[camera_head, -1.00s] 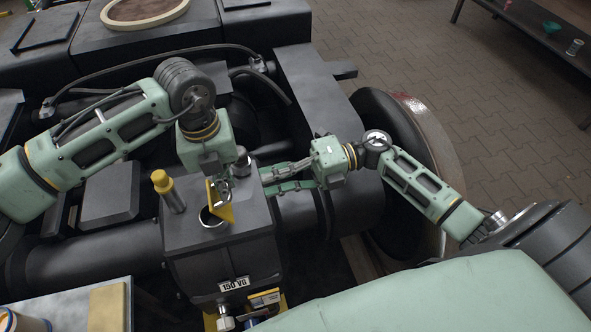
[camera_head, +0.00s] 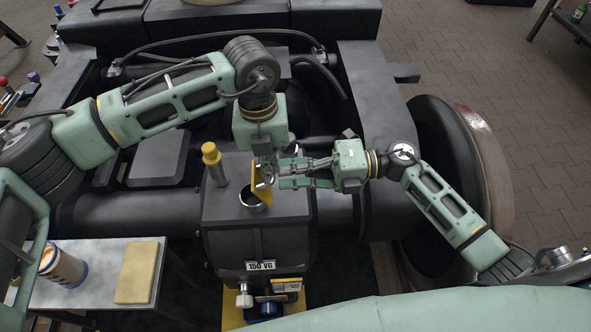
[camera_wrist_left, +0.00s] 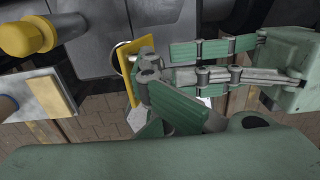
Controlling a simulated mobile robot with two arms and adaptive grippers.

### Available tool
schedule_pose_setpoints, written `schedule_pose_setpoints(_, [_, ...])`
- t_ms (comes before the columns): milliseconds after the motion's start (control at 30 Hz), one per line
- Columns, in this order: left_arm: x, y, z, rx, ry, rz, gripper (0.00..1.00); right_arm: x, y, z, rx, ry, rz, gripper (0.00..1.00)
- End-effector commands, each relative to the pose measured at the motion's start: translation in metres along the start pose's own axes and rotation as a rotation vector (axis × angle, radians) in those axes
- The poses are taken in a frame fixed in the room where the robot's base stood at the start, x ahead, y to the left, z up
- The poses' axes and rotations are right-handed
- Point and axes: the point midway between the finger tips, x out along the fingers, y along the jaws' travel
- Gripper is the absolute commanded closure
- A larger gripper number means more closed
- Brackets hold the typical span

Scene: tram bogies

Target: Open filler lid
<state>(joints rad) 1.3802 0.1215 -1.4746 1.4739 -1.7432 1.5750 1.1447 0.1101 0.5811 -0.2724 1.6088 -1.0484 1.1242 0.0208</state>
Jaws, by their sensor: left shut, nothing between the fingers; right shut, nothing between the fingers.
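The filler lid (camera_head: 257,187) is a yellow plate. It stands raised, near upright, at the right edge of the round filler opening (camera_head: 249,201) on top of the dark gearbox housing (camera_head: 230,232) marked 150 VG. My left gripper (camera_head: 266,180) comes down from above and is shut just right of the lid; whether it touches it I cannot tell. My right gripper (camera_head: 281,173) reaches in from the right, shut and empty, its tips close beside the left fingers. In the left wrist view the lid (camera_wrist_left: 126,70) stands left of the left fingertips (camera_wrist_left: 148,62).
A yellow-capped post (camera_head: 213,163) rises from the housing just left of the opening. A side table (camera_head: 95,290) with a yellow block (camera_head: 138,272) and a cup (camera_head: 62,265) stands at lower left. A large wheel (camera_head: 440,180) is at the right.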

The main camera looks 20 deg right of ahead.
Motion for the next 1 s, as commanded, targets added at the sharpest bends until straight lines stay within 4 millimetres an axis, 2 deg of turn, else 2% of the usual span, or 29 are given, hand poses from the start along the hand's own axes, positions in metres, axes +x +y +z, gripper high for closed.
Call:
schedule_pose_setpoints(500, [0.0023, -0.0021, -0.0013, 0.002, 0.002, -0.004, 1.0, 0.0012, 0.0005, -0.001, -0.001, 0.003, 0.003, 1.0])
schedule_pose_setpoints(833, [0.0048, -0.0011, -0.0023, 0.002, 0.006, -0.001, 0.73, 0.0015, 0.0001, -0.0014, -0.001, 0.004, 0.003, 1.0])
schedule_pose_setpoints(1000, [0.0037, -0.0013, -0.002, 0.002, 0.005, -0.002, 0.73, 0.0012, 0.0001, -0.0011, -0.001, 0.003, 0.003, 1.0])
